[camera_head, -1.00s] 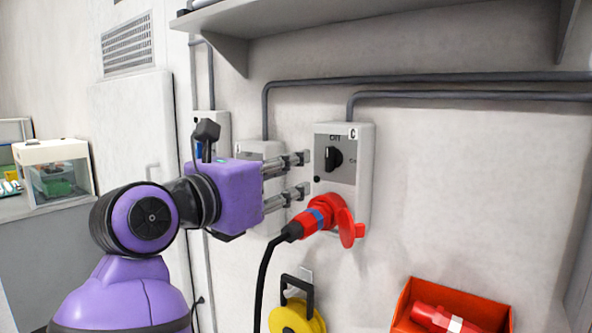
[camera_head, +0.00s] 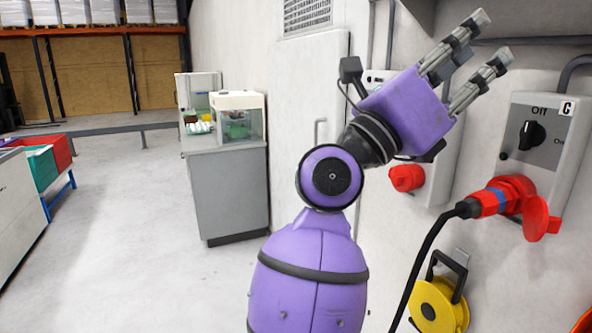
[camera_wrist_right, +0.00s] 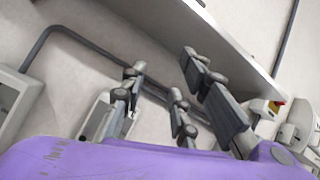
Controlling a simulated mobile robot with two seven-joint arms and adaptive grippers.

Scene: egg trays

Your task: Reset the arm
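My right gripper (camera_head: 487,38) is raised in front of the wall in the head view, tilted up to the right. Its fingers are spread apart with nothing between them. In the right wrist view its fingers (camera_wrist_right: 165,85) also stand apart and empty against the wall. The switch box marked C (camera_head: 548,150) is to the right of and below the fingers, clear of them. Its black knob (camera_head: 531,135) points to Off. A red plug (camera_head: 490,203) with a black cable sits in the red socket (camera_head: 520,193) under it. My left gripper is out of view.
A shelf edge (camera_wrist_right: 232,55) runs close to the fingers in the right wrist view. A yellow cable reel (camera_head: 437,305) hangs below the plug. A grey cabinet (camera_head: 229,195) carries a clear-walled box (camera_head: 240,115).

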